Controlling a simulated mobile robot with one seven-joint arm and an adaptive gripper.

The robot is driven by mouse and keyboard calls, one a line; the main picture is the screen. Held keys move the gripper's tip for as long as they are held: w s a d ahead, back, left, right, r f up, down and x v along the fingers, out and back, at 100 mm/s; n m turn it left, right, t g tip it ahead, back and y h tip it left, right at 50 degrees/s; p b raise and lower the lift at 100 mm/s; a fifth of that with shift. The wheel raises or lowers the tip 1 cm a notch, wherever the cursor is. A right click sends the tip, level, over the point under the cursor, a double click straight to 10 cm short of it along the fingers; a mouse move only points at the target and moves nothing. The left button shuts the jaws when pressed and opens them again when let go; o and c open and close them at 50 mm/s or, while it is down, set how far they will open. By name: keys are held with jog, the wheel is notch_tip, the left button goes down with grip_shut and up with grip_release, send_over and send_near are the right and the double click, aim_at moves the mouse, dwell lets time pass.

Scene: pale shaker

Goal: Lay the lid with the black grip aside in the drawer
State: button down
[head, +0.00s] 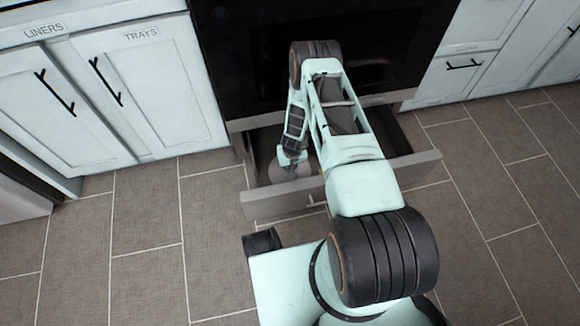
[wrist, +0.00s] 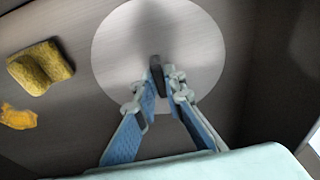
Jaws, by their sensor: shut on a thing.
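The lid (wrist: 115,50) is a pale round disc with a black grip (wrist: 156,72) at its middle. In the wrist view it lies flat over the drawer floor, or just above it; I cannot tell which. My gripper (wrist: 160,88) is shut on the black grip, its blue-padded fingers on either side. In the head view the lid (head: 285,172) shows partly beneath my gripper (head: 292,166), inside the open drawer (head: 275,204). My arm hides the middle of the drawer.
A yellow sponge-like block (wrist: 40,67) and a small orange-yellow piece (wrist: 18,117) lie on the drawer floor left of the lid in the wrist view. The drawer is under a black oven front (head: 260,60). White cabinets (head: 150,90) stand at the left.

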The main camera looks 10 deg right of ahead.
jog(key=c, duration=2)
grip_release()
jog(key=shift+f, duration=0.1)
jog(key=r+p, duration=0.1)
jog(key=r, duration=0.3)
jog(key=s+r+p, duration=0.1)
jog(key=r+p, duration=0.1)
jog(key=r, duration=0.2)
jog(key=s+r+p, duration=0.1)
jog(key=r, duration=0.3)
jog(key=shift+s+p, duration=0.2)
jog(key=shift+p, duration=0.15)
jog(key=shift+r, duration=0.15)
